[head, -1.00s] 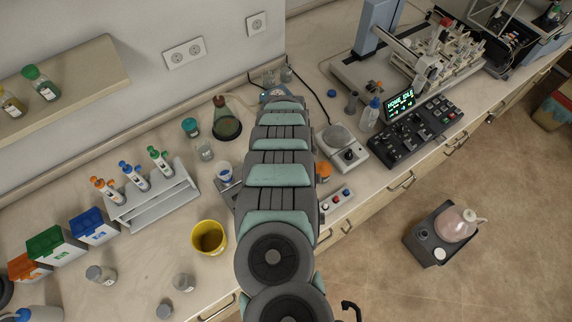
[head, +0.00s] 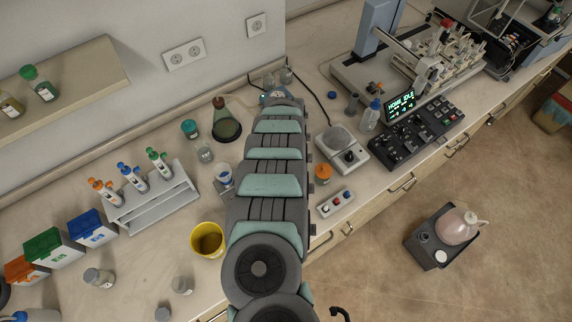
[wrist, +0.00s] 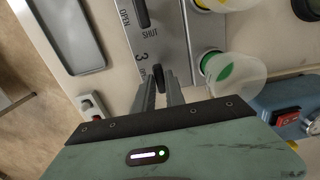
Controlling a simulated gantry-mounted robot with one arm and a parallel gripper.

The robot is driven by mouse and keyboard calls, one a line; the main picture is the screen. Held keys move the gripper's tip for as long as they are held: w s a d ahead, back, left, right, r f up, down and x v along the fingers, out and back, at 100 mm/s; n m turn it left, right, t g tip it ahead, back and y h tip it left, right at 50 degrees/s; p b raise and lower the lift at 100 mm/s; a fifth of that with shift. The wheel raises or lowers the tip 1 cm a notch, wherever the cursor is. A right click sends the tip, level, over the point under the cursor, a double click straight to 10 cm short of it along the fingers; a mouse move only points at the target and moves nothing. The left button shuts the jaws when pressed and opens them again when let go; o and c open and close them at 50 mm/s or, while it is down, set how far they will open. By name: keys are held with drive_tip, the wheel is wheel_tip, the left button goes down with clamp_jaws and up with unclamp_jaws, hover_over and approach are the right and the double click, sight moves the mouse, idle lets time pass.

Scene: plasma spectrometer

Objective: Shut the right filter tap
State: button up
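In the wrist view a grey metal filter panel (wrist: 182,42) carries printed OPEN and SHUT marks and the number 3. A dark tap handle (wrist: 158,78) by the 3 stands between the fingertips of my gripper (wrist: 158,88). The fingers are apart, one on each side of the handle; I cannot tell whether either touches it. A second dark tap handle (wrist: 142,12) points along the panel near the top edge, between OPEN and SHUT. In the head view my arm hides the gripper and these taps.
Beside the panel are a translucent cup with a green disc (wrist: 232,74) and a blue device with a red switch (wrist: 285,116). In the head view a yellow bucket (head: 208,240), an orange-lidded jar (head: 323,173) and a button box (head: 335,203) stand near my arm.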

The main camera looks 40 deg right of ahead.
drive_tip(key=o, duration=0.4)
drive_tip(key=shift+c, duration=0.2)
drive_tip(key=shift+r, duration=0.1)
wheel_tip(320, 180, up, 11)
drive_tip(key=shift+f, duration=0.2)
idle(0.4)
wheel_tip(320, 180, up, 8)
drive_tip(key=p, duration=0.6)
drive_tip(key=shift+d, duration=0.1)
idle(0.6)
